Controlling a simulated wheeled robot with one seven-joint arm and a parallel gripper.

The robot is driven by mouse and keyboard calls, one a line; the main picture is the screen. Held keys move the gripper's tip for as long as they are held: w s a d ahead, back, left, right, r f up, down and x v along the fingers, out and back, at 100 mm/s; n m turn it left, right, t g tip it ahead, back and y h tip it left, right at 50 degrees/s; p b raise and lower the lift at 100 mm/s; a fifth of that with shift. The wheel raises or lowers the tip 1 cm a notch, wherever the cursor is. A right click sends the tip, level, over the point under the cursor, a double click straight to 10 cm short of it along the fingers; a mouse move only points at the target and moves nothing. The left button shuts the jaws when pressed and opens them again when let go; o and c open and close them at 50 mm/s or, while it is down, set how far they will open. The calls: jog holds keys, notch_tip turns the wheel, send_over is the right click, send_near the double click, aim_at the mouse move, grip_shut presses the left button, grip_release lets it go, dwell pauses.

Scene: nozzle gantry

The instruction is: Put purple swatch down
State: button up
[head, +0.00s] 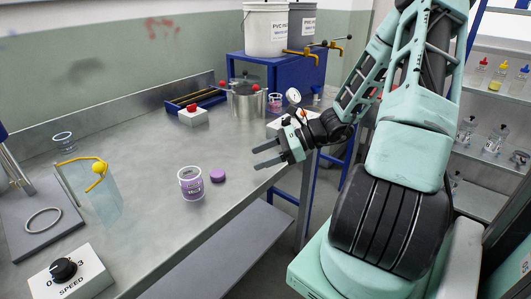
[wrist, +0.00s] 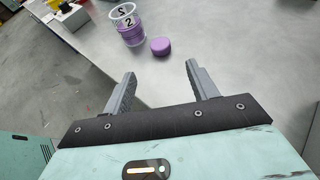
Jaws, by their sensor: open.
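The purple swatch (head: 218,176) is a small round purple disc lying on the grey bench, just right of a clear cup (head: 190,184) with purple contents and a label. In the wrist view the swatch (wrist: 160,46) lies beyond my fingertips, close to the cup (wrist: 130,29) but seemingly apart from it. My gripper (head: 265,156) is open and empty near the bench's front edge, to the right of the swatch. The wrist view shows its two fingers (wrist: 160,72) spread with nothing between them.
A pot with red knobs (head: 246,101) and a white box with a red button (head: 193,116) stand farther back. A speed control box (head: 70,274) and a clear panel with a yellow knob (head: 97,190) are at left. The bench (head: 150,240) in front of the cup is clear.

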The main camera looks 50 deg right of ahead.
jog(key=shift+s+d+r, duration=0.15)
jog(key=shift+s+d, duration=0.1)
jog(key=shift+d, duration=0.05)
jog(key=a+n+g, duration=0.1)
jog(key=a+n, duration=0.1)
jog(key=a, duration=0.1)
jog(key=a+n+g, duration=0.2)
jog(key=a, duration=0.1)
jog(key=a+n+g+y, duration=0.1)
jog(key=a+n+g, duration=0.1)
jog(key=a, duration=0.2)
jog(key=shift+s+r+n, duration=0.1)
jog(key=shift+r+n, duration=0.2)
jog(key=shift+r, duration=0.05)
jog(key=s+a+r+n+g+h, duration=0.2)
jog(key=s+a+n+h, duration=0.3)
jog(key=s+a+n, duration=0.3)
jog(key=s+a+r+n+g+h, duration=0.2)
jog(key=s+a+n+h, duration=0.3)
jog(key=a+n, duration=1)
jog(key=s+r+n, duration=0.1)
jog(key=s+n, duration=0.2)
jog(key=n, duration=0.1)
jog(key=shift+r+n, duration=0.3)
jog(key=shift+r, duration=0.1)
notch_tip(320, 180, up, 4)
jog(key=p, duration=0.4)
